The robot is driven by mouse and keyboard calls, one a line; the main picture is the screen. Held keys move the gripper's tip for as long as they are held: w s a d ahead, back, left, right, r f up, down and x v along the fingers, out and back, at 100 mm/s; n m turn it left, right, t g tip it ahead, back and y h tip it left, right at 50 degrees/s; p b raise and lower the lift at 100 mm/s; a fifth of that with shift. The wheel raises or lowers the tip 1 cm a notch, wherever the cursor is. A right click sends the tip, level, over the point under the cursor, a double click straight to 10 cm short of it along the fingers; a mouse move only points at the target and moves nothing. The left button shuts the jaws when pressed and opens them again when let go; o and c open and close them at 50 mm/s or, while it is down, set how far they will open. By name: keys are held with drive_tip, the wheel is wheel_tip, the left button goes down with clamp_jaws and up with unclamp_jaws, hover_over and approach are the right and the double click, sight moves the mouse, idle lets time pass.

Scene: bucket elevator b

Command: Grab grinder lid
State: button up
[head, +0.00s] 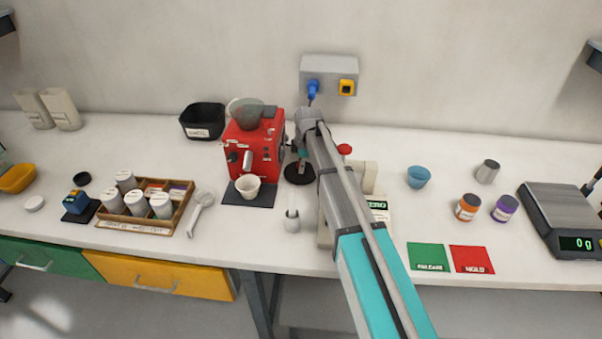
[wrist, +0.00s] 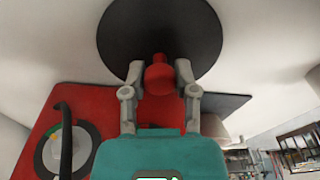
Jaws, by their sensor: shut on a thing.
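The grinder lid is a black round disc with a red knob. In the head view the disc (head: 297,173) shows below the end of my arm, just right of the red machine (head: 240,150). In the wrist view the disc (wrist: 160,30) fills the top middle. My gripper (wrist: 159,78) is shut on the red knob, one grey finger on each side. In the head view my gripper (head: 302,162) points down and partly hides the lid. The machine has a grey hopper (head: 247,113) on top. I cannot tell if the disc touches the table.
A white cup (head: 248,187) stands on a dark mat before the machine. A small white container (head: 292,222) is nearer the front. A wooden rack (head: 150,207) of canisters is left, a scale (head: 562,218) right. My arm hides part of a pale device (head: 371,178).

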clamp_jaws()
drive_tip(key=shift+r, duration=0.15)
wheel_tip(320, 180, up, 2)
drive_tip(key=shift+r+p, duration=0.1)
drive_tip(key=shift+p, duration=1.15)
drive_tip(key=s+d+r+p, duration=0.2)
drive_tip(key=s+r+p, duration=0.8)
drive_tip(key=s, duration=0.3)
drive_tip(key=shift+s+d+r+p, duration=0.25)
drive_tip(key=shift+s+p, duration=0.05)
drive_tip(key=shift+s, duration=0.1)
drive_tip(key=shift+r, duration=0.1)
